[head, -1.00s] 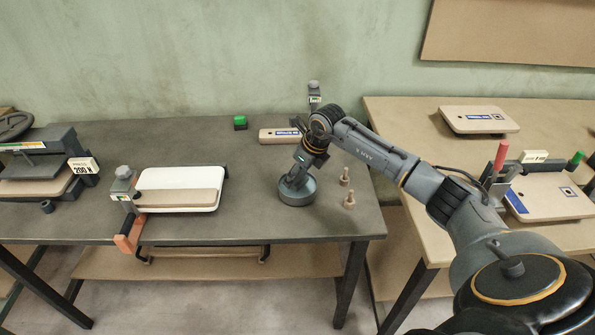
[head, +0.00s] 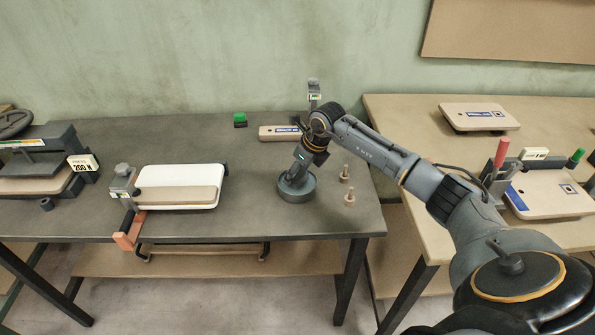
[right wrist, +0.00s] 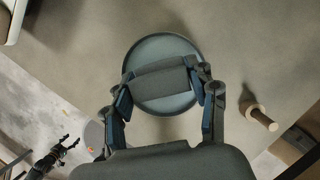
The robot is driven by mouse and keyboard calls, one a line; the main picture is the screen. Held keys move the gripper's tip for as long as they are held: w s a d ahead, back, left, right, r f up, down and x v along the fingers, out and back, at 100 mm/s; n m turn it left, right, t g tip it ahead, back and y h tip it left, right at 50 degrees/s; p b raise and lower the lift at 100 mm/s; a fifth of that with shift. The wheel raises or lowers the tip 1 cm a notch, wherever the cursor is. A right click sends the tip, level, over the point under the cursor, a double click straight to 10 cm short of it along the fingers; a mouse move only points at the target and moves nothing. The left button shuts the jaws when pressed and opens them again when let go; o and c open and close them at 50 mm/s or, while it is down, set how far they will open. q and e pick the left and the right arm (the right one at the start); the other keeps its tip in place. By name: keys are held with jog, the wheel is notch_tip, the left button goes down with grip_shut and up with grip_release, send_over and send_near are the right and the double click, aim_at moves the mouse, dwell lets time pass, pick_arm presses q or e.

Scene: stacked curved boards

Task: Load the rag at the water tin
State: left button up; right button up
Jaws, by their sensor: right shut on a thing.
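The water tin (head: 297,194) is a round grey dish near the right end of the dark table. In the right wrist view the tin (right wrist: 165,46) shows its round rim and bluish-grey inside. My right gripper (head: 298,173) points down into the tin. In the right wrist view my right gripper (right wrist: 163,88) is shut on the rag (right wrist: 158,82), a dark grey block lying across between the fingers, over the tin's inside. How deep the rag sits is hard to tell. My left gripper (right wrist: 67,146) shows small at the lower left of the right wrist view, fingers apart and empty.
Two wooden pegs (head: 349,198) stand right of the tin. A wooden board (head: 278,133) and a green-topped block (head: 240,120) lie behind. A white board with a wooden strip (head: 180,197) sits at left beside an orange-handled clamp (head: 130,230). A second table (head: 400,125) stands right.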

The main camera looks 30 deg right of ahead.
jog(key=shift+f+b, duration=0.3)
jog(key=shift+f, duration=0.1)
dwell(1.2)
jog(key=shift+r, duration=0.1)
jog(key=shift+r+p, duration=2.25)
jog(key=shift+r, duration=1.25)
